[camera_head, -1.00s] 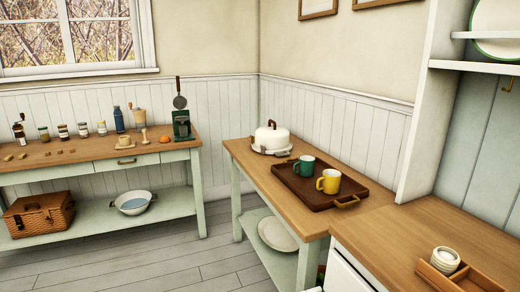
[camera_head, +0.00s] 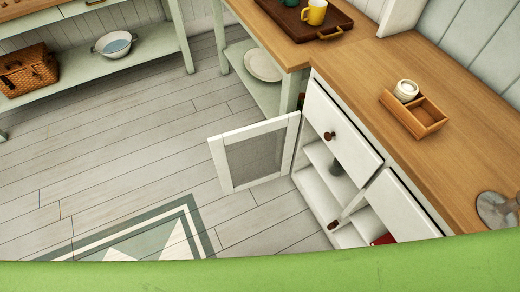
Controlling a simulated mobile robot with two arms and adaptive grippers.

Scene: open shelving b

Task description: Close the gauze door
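The gauze door (camera_head: 254,153) is a white frame with a grey mesh panel. It stands swung open to the left of the white cabinet (camera_head: 341,130), out over the floor, hinged at the cabinet's left front edge. The cabinet's lower opening shows white shelves with a dark item and a red item (camera_head: 384,239) inside. Neither of my grippers is in the view.
The wooden counter (camera_head: 440,80) above holds a small wooden caddy (camera_head: 413,114) with white dishes. A tray (camera_head: 304,24) with mugs is at the top. A green edge (camera_head: 260,272) spans the bottom. The plank floor left of the door is clear, with a patterned rug (camera_head: 140,238).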

